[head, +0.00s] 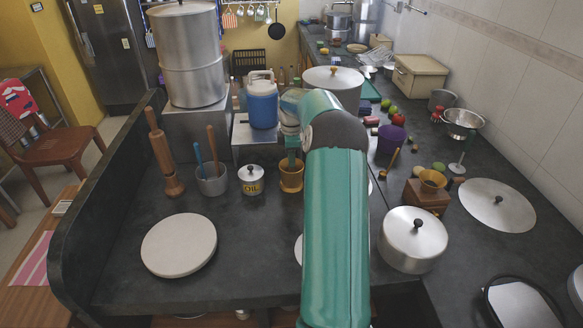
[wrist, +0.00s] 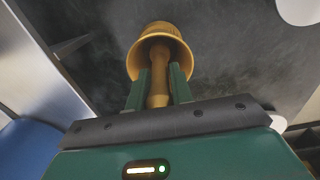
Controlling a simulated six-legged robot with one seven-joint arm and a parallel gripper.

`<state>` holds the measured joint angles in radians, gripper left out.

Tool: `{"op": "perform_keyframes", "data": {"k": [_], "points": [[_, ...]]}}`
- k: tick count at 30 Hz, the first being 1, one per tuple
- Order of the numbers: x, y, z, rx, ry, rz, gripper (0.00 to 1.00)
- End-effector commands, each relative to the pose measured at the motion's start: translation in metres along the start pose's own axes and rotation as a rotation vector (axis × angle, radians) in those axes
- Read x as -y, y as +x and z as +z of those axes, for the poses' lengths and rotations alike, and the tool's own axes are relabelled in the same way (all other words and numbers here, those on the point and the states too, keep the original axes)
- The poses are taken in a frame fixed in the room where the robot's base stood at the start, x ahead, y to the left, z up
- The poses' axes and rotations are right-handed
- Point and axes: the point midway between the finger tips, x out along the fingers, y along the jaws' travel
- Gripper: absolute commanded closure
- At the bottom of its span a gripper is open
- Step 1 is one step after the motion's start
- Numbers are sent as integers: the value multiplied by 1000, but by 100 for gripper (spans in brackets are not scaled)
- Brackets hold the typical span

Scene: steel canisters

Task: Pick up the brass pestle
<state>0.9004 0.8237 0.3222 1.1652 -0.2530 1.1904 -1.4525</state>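The brass pestle (wrist: 158,82) stands in the brass mortar (wrist: 178,39), with its handle toward the wrist camera and its head inside the mortar's rim. My gripper (wrist: 160,78) has one green finger on each side of the handle, and both appear to touch it. In the head view, the mortar (head: 291,182) stands on the dark counter below my gripper (head: 291,156). There the pestle is mostly hidden by the gripper, and my green arm covers the area just to the right.
A round white board (head: 179,245) lies front left. A lidded pot (head: 412,248) stands right.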

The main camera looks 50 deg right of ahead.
Motion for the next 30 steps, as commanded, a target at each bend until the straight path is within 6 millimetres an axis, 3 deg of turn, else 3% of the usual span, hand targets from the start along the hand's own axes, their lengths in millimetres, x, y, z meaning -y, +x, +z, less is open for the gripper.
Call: {"op": "perform_keyframes", "data": {"k": [11,14,24,30], "points": [[0,-5,0,0,0,2,100],[-1,-17,0,0,0,3,100],[-1,-84,0,0,0,4,100],[0,-97,0,0,0,0,100]]}}
